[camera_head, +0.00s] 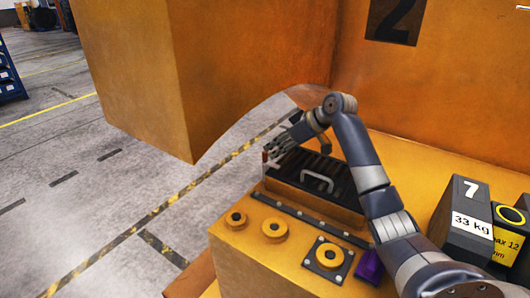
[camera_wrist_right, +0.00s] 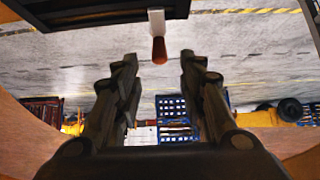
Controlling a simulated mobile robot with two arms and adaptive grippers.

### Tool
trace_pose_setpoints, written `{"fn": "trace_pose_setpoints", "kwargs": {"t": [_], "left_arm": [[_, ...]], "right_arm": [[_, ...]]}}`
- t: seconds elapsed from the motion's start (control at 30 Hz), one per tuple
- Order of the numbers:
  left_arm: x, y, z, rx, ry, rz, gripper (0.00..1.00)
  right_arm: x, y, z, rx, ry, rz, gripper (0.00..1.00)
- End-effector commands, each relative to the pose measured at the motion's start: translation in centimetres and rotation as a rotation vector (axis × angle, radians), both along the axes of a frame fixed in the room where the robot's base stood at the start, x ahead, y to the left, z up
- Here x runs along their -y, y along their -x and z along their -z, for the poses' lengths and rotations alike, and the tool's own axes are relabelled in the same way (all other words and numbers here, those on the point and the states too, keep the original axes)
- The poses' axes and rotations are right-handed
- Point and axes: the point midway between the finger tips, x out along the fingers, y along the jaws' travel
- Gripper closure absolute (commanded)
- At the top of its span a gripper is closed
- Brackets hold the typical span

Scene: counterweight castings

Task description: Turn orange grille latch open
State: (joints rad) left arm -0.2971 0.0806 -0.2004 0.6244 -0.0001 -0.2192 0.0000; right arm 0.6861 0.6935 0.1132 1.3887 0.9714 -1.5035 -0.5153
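The orange latch (camera_wrist_right: 159,49) shows in the right wrist view as a short orange-red grip on a pale plate, beside the edge of the dark grille (camera_wrist_right: 100,10). In the head view a small pale and reddish piece at the grille's left end looks like the latch (camera_head: 265,157). The black grille (camera_head: 342,186) with a pale handle (camera_head: 317,181) lies on the orange machine body. My right gripper (camera_wrist_right: 159,58) is open, with the latch between its fingertips in the picture; contact cannot be told. In the head view the right gripper (camera_head: 281,144) is over the grille's left end. My left gripper is out of view.
Several round orange bosses, one being a boss (camera_head: 274,229), and a purple block (camera_head: 369,266) sit in front of the grille. A dark 33 kg weight (camera_head: 468,217) stands to the right. A large orange block (camera_head: 150,75) rises at left; open floor (camera_head: 70,200) lies below it.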

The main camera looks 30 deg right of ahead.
Motion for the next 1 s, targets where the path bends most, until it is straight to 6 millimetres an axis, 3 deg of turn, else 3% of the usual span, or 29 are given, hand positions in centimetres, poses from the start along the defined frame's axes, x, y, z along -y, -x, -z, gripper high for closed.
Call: {"fn": "trace_pose_setpoints", "kwargs": {"t": [0.33,0.77,0.93,1.0], "left_arm": [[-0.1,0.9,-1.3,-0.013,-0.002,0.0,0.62],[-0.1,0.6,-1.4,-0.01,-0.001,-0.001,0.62],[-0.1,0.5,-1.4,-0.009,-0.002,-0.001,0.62],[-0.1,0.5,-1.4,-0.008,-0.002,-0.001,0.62]], "right_arm": [[-1.6,-3.8,4.0,-0.001,-0.003,0.001,0.62],[-1.9,-4.5,4.8,0.0,0.001,0.001,0.62],[-1.8,-4.4,4.8,0.0,0.001,0.001,1.0],[-1.8,-4.4,4.8,0.0,0.001,0.001,1.0]]}}
